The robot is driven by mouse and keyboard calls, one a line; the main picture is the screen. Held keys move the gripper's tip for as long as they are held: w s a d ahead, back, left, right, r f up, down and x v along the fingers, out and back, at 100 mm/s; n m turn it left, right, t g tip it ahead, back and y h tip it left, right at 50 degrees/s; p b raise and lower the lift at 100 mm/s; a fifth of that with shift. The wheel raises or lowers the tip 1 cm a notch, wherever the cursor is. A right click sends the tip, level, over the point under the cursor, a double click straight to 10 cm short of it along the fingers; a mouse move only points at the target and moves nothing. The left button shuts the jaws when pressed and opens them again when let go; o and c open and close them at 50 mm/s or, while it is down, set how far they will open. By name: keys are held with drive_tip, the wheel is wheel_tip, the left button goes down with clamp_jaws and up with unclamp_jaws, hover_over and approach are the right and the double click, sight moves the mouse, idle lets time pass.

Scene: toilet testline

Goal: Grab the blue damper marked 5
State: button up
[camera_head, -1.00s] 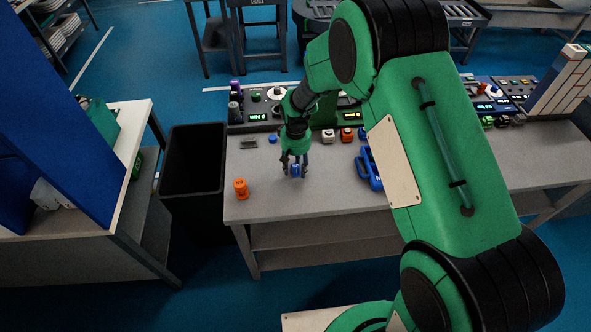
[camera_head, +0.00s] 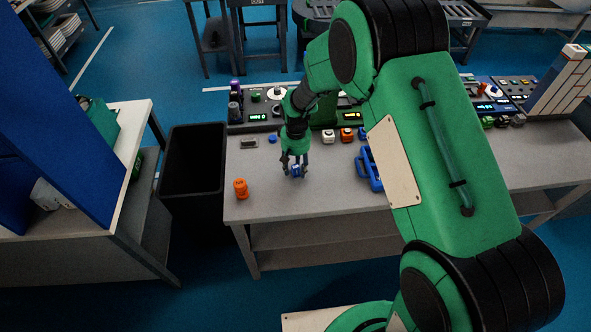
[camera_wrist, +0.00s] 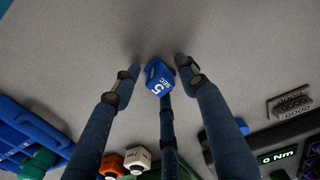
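The blue damper marked 5 (camera_wrist: 158,76) is a small blue block with a white "5 SEC" on its face, seen in the wrist view. It also shows as a bit of blue on the grey table in the head view (camera_head: 296,170). My gripper (camera_wrist: 160,72) has three dark fingers spread around the damper, one on the left, one on the right and one behind. Small gaps show between the left and right fingertips and the block. The rear finger overlaps or lies close to its lower edge. In the head view my gripper (camera_head: 295,168) points down at the table.
An orange piece (camera_head: 241,188) stands near the table's left front edge. A blue frame-like holder (camera_head: 371,170) lies to the right. A white block (camera_head: 328,136) and an orange block (camera_head: 347,135) stand behind, before the control panels. A black bin (camera_head: 193,165) is left of the table.

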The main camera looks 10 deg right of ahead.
drive_tip(key=shift+r, duration=0.1)
wheel_tip(320, 180, up, 14)
drive_tip(key=p, duration=0.3)
idle(0.7)
drive_tip(key=shift+f, duration=0.2)
idle(0.3)
drive_tip(key=shift+s+d+n+t+p, duration=0.15)
drive_tip(key=shift+s+t+p, duration=0.3)
drive_tip(key=shift+s, duration=0.1)
drive_tip(key=shift+s+d+n+t+p, duration=0.1)
drive_tip(key=shift+s+n+t+p, duration=0.05)
drive_tip(key=shift+s+t+p, duration=0.35)
drive_tip(key=b, duration=0.2)
approach(296, 167)
drive_tip(key=shift+w+f, duration=0.25)
drive_tip(key=shift+f, duration=1)
drive_tip(key=shift+w+f, duration=0.25)
drive_tip(key=shift+f, duration=1)
drive_tip(key=shift+f, duration=0.1)
